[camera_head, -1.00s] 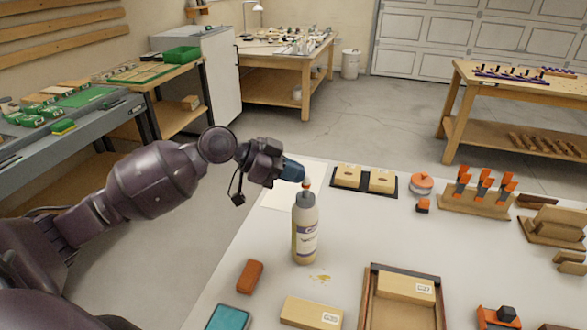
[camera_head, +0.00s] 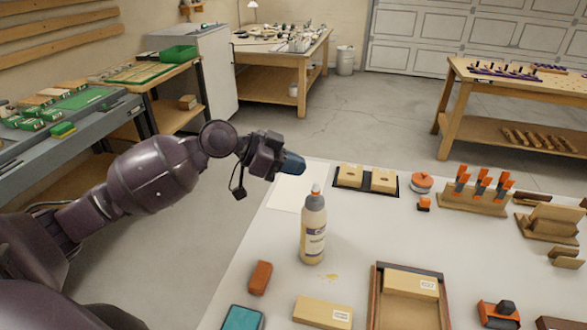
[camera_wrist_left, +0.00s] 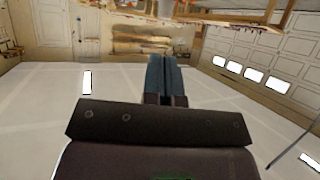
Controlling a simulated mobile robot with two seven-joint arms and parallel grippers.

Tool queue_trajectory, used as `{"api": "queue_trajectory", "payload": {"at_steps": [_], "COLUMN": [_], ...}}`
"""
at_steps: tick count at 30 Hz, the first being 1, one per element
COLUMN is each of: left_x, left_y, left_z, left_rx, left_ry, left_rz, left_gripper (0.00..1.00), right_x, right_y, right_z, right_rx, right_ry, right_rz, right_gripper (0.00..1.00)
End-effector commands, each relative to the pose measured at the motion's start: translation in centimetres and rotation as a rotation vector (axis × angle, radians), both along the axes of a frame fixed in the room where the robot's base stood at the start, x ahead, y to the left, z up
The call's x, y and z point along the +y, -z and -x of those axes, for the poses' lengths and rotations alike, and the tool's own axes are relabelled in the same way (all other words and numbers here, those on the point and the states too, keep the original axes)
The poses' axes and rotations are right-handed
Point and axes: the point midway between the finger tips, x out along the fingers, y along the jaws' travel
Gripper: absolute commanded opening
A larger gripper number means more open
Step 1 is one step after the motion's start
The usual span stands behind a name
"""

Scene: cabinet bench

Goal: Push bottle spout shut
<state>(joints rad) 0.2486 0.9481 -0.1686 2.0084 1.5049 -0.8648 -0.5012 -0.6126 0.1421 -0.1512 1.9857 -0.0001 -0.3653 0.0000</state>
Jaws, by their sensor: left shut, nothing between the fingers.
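The glue bottle (camera_head: 312,236) stands upright on the white bench, with pale yellow contents, a label and a grey cap. Its small reddish spout tip (camera_head: 315,187) sits low on top of the cap. My left gripper (camera_head: 299,165) is shut and empty, with blue fingers. It is above and to the left of the spout in the head view, with a gap between them. The left wrist view shows its fingers (camera_wrist_left: 164,75) together; the bottle is not visible there. My right gripper is not in view.
A pale sheet (camera_head: 285,192) lies behind the bottle. An orange block (camera_head: 260,278), a teal box (camera_head: 242,319) and a wooden tray (camera_head: 375,300) are in front. A yellowish spill (camera_head: 329,277) lies near the bottle. A clamp rack (camera_head: 473,202) stands at the right.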

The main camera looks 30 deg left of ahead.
Motion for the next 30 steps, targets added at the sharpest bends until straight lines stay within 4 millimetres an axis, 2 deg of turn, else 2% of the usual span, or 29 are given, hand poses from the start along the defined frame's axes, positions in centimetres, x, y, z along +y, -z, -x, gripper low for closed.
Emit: {"api": "queue_trajectory", "payload": {"at_steps": [1,6,13,18,30], "left_x": [1.0,3.4,5.8,6.5,6.6], "left_y": [0.1,-1.4,-3.0,-3.5,-3.6], "left_z": [0.6,2.4,4.2,4.7,4.8], "left_rx": [0.005,0.007,0.007,0.005,0.004], "left_ry": [-0.004,-0.003,-0.003,-0.002,-0.001], "left_rz": [-0.006,-0.006,-0.004,-0.004,-0.003], "left_gripper": [0.00,0.00,0.00,0.00,0.00], "right_x": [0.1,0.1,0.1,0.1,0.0], "right_y": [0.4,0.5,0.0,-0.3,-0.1], "right_z": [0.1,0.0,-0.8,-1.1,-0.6], "right_rx": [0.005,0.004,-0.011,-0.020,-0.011], "right_ry": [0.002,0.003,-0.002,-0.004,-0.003], "right_rz": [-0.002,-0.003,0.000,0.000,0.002], "right_gripper": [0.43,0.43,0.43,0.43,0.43]}}
